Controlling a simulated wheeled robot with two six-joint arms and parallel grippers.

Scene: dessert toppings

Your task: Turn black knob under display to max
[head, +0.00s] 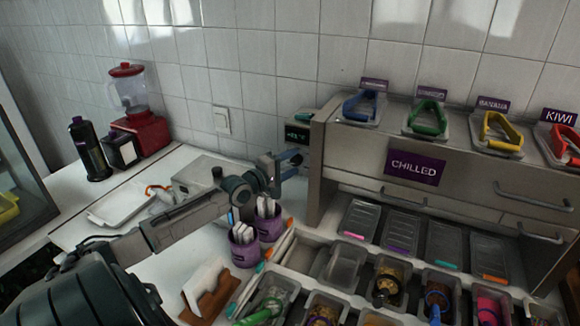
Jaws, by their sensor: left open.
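A small dark display (297,134) with green characters is on the left end face of the steel chilled cabinet. The black knob (297,158) sits just below it, small and partly covered by my left gripper. My left gripper (290,168) reaches in from the left, open, with its bluish fingers right at the knob. I cannot tell whether the fingers touch it or lie around it, nor how far the knob is turned. My right gripper is not in view.
The cabinet carries a purple CHILLED sign (414,168) and colored tongs on top. Purple cups (243,249) with utensils stand below my left arm. Topping bins fill the front. A red blender (140,130) and black bottle (89,150) stand at the back left.

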